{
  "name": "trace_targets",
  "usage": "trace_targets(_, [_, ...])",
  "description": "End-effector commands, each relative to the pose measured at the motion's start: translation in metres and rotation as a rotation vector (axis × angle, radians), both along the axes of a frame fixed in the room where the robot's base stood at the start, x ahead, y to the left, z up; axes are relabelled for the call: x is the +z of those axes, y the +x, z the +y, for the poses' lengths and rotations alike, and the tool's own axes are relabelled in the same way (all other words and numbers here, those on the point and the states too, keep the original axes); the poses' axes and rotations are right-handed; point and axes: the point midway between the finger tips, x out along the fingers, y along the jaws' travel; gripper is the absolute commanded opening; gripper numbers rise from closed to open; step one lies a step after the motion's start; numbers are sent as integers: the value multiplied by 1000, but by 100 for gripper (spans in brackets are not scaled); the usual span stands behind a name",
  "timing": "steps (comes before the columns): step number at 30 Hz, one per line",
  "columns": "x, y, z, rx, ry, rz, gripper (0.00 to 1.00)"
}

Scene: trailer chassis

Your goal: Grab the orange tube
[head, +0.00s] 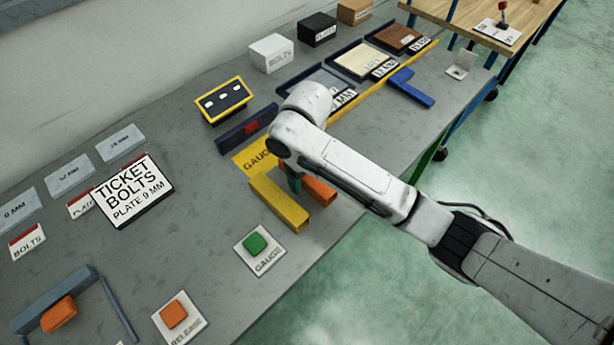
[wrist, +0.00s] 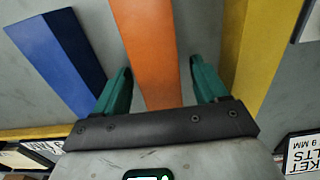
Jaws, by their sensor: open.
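The orange tube (head: 319,191) lies on the grey bench, beside the yellow tube (head: 278,203), partly hidden behind my arm in the head view. In the wrist view the orange tube (wrist: 148,50) runs between my two teal fingers, with a gap on each side. My gripper (wrist: 163,82) is open and straddles the tube. In the head view only a bit of a teal finger of my gripper (head: 294,184) shows, left of the orange tube. How far down the fingers reach is hard to tell.
In the wrist view a blue tube (wrist: 62,50) lies left of the fingers and the yellow tube (wrist: 250,50) close to the right finger. A green button (head: 256,243) and a ticket sign (head: 133,190) stand on the bench. The bench's front edge is near.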

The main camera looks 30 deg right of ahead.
Motion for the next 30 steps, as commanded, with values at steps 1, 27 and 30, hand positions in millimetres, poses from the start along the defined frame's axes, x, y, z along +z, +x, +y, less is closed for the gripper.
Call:
trace_targets(1, [0, 0, 0, 0, 0, 0, 72])
trace_targets(27, [1, 0, 0, 0, -1, -1, 4])
trace_targets(30, [1, 0, 0, 0, -1, -1, 4])
